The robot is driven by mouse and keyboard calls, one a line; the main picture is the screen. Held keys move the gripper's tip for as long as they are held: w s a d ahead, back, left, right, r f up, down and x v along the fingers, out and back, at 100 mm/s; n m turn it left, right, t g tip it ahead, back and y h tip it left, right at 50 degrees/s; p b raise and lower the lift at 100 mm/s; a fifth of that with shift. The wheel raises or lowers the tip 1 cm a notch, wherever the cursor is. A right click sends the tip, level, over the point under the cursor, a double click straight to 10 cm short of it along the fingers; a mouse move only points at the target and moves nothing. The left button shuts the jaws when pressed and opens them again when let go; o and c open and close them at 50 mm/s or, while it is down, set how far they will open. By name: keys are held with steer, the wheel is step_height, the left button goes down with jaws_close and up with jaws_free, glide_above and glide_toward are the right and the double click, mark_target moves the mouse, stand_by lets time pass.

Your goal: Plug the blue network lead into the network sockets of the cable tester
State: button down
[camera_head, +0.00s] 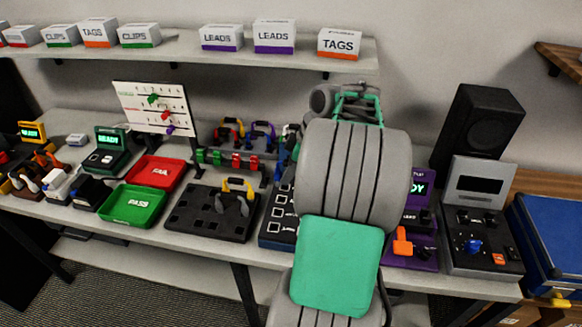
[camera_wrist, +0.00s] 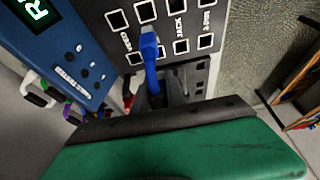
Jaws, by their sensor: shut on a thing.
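My gripper (camera_wrist: 160,94) is shut on the blue network lead (camera_wrist: 151,62) in the wrist view. The lead's plug end points up the picture, over the sockets of the cable tester. The tester has a dark socket panel (camera_wrist: 192,29) with white-framed square sockets and the labels VIDEO, JACK and 3-PIN, beside a blue face (camera_wrist: 62,52) with a lit green display. The plug overlaps the socket row left of JACK; I cannot tell whether it is in a socket or above it. In the head view my arm hides most of the tester (camera_head: 277,229), the gripper and the lead.
A black board (camera_head: 205,226) with a yellow-handled lead stands left of the tester. Green (camera_head: 130,220) and red (camera_head: 172,185) trays lie further left. A purple device (camera_head: 425,254) and a grey unit (camera_head: 481,185) stand to the right. A shelf (camera_head: 190,47) with labelled boxes runs above.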

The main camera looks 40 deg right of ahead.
steer(key=f+b, duration=0.4)
steer(key=f, duration=0.1)
steer(key=shift+s+d+f+b, duration=0.15)
steer(key=shift+s+f+b, duration=0.05)
steer(key=shift+f+b, duration=0.15)
stand_by(1.3)
steer(key=shift+f+b, duration=0.35)
steer(key=shift+b, duration=0.15)
steer(key=shift+f, duration=0.1)
steer(key=shift+f+b, duration=0.2)
steer(key=shift+b, duration=0.1)
steer(key=shift+f, duration=0.15)
stand_by(0.5)
